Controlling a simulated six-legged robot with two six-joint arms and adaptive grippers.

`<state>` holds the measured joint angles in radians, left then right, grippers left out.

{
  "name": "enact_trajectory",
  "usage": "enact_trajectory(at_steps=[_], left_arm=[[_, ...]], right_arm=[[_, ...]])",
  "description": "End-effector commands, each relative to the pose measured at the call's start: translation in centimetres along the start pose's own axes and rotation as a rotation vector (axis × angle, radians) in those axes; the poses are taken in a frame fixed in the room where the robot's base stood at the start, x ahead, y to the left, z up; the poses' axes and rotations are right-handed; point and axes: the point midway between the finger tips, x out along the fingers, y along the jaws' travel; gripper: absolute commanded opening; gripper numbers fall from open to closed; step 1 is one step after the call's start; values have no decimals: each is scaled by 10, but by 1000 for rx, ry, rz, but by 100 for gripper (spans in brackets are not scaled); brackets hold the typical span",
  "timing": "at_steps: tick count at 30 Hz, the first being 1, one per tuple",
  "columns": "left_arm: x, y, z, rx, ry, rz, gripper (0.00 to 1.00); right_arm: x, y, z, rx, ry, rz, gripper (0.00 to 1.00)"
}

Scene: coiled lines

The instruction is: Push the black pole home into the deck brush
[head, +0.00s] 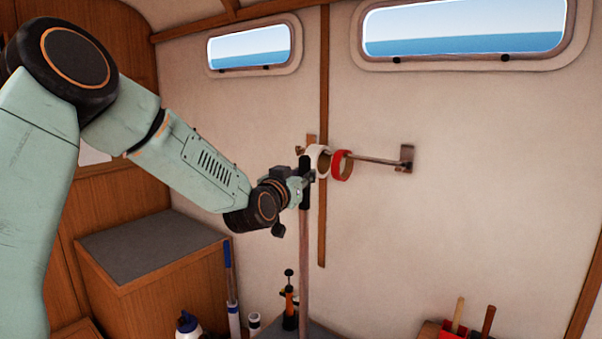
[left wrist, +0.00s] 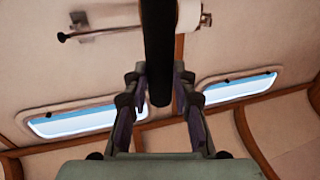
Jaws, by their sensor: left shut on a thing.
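An upright pole (head: 304,260) stands right of centre in the head view, with a black upper part (head: 304,168) and a brownish shaft below. My left gripper (head: 303,190) is shut on the black part, a little below its top. In the left wrist view the black part (left wrist: 158,45) runs between the two fingers of the gripper (left wrist: 157,85). The pole's lower end runs out of the bottom of the head view. The deck brush does not show in either view. My right gripper is not in view.
Behind the pole, a wall rod (head: 375,160) carries a white roll (head: 318,160) and a red roll (head: 341,166). A grey-topped wooden cabinet (head: 150,245) stands at left. Bottles and tools (head: 290,305) stand low near the pole, and wooden handles (head: 487,322) at lower right.

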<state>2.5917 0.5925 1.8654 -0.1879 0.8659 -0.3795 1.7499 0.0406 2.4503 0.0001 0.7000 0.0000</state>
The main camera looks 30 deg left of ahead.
Motion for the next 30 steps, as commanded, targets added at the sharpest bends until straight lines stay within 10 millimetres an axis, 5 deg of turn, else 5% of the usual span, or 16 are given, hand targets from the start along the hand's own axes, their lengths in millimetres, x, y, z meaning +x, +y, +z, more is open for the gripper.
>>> enact_trajectory(at_steps=[18,30], left_arm=[[0,-2,47,-1,1,-3,0],[-1,0,46,0,2,-3,0]], right_arm=[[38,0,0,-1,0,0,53],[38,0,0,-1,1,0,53]])
